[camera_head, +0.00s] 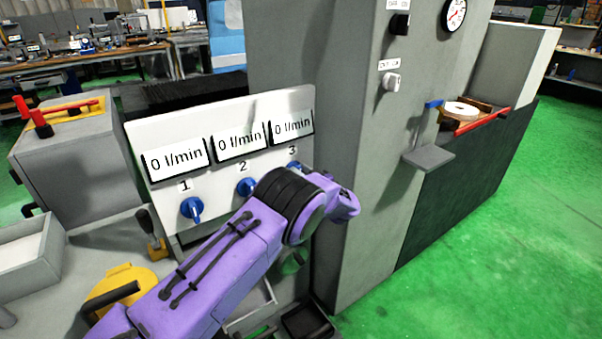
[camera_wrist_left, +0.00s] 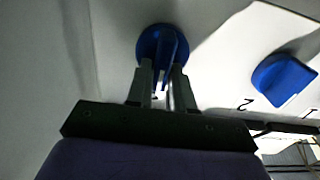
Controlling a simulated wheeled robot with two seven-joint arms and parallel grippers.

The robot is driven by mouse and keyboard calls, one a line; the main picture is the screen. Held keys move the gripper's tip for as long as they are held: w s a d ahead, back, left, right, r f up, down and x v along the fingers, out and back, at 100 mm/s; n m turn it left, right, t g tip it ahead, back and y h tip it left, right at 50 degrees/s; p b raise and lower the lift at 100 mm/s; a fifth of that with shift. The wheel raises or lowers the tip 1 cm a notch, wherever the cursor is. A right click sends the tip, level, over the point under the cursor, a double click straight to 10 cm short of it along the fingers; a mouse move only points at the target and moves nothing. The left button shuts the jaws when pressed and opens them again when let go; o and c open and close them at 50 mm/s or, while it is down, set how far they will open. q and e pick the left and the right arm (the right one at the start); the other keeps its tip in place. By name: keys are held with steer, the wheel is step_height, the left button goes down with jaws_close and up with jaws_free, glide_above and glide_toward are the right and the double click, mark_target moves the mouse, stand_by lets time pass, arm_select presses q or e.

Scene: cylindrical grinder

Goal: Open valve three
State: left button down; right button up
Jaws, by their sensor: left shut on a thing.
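A pale panel (camera_head: 222,150) carries three blue valve knobs under the numbers 1, 2 and 3. Valve three (camera_head: 294,166) is mostly hidden behind my left arm in the head view. In the left wrist view, valve three (camera_wrist_left: 161,42) is at the top centre, with its ridge between the fingers of my left gripper (camera_wrist_left: 162,75), shut on it. Valve two (camera_head: 246,187) is also in the left wrist view (camera_wrist_left: 283,77), to the right. Valve one (camera_head: 192,208) is at the left of the panel. My right gripper is not in view.
Three displays above the knobs each read 0 l/min, the third display (camera_head: 292,127) above valve three. A tall grey machine column (camera_head: 335,90) stands right of the panel. A grey cabinet (camera_head: 75,160) is at the left. Green floor (camera_head: 500,230) is clear at the right.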

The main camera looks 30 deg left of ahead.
arm_select(q)
steer(key=shift+s+f+n+b, duration=0.1)
steer(key=shift+f+n+b, duration=0.4)
steer(key=shift+n+b, duration=4.9)
steer(key=shift+f+n+b, duration=0.55)
steer(key=shift+n+b, duration=4.6)
steer(key=shift+n, duration=0.6)
steer(key=shift+s+f+n+b, duration=0.1)
steer(key=shift+f+n+b, duration=0.4)
steer(key=shift+n+b, duration=4.9)
steer(key=shift+n, duration=0.25)
steer(key=c, duration=1.1)
jaws_free()
